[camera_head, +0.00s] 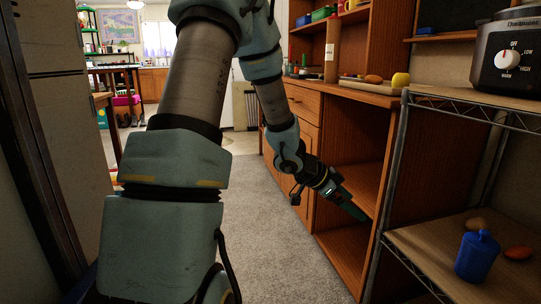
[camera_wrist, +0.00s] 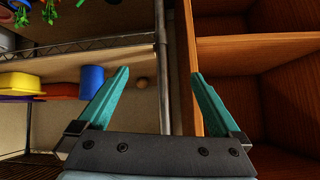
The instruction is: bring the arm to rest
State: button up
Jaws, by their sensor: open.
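My arm stretches forward across the middle of the head view, over the grey carpet. My gripper (camera_head: 350,207) is at its end, pointing down and right in front of the open wooden cabinet shelves. In the wrist view my gripper (camera_wrist: 160,85) has its two teal fingers spread wide with nothing between them. Behind the fingers are a metal rack post and the edge of the wooden cabinet. I cannot tell how near the fingertips are to the cabinet.
A wooden cabinet (camera_head: 395,178) with open shelves stands at the right. Beside it a wire rack (camera_head: 405,240) holds a blue jug (camera_head: 477,256), an orange item (camera_head: 518,253) and a black appliance (camera_head: 510,55). A dark fridge-like unit is at the left. Carpet (camera_head: 265,210) lies clear between.

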jog(key=w+a+r+n+t+y, duration=0.15)
jog(key=a+n+t+y, duration=0.5)
jog(key=a, duration=1.35)
jog(key=s+a+n+g+y, duration=0.3)
jog(key=s+a+n+g, duration=0.45)
jog(key=s+n, duration=0.35)
notch_tip(320, 180, up, 32)
jog(key=s+m+p, duration=0.1)
jog(key=p, duration=3)
jog(key=shift+s+t+p, duration=0.25)
jog(key=shift+t+p, duration=0.05)
